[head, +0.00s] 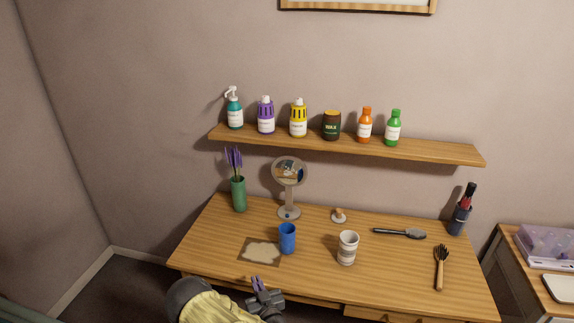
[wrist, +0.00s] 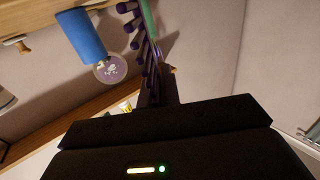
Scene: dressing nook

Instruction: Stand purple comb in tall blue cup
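The tall blue cup (head: 287,240) stands upright on the wooden table, right of a patterned mat. In the wrist view the blue cup (wrist: 80,36) appears tilted at upper left. My gripper (head: 264,298) is in front of the table's front edge, nearer to me than the cup and apart from it. It is shut on the purple comb (head: 257,283), whose small visible part sticks up from the fingers. In the wrist view the comb (wrist: 152,62) extends away from my gripper (wrist: 158,98), its teeth toward the left. The fingers hide its held end.
A white ribbed cup (head: 347,249) stands right of the blue cup; a round mirror (head: 289,190) and green vase (head: 239,195) stand behind. The mat (head: 259,251) lies left. Brushes (head: 399,233) and a dark holder (head: 459,221) are at right. A bottle shelf (head: 350,147) hangs above.

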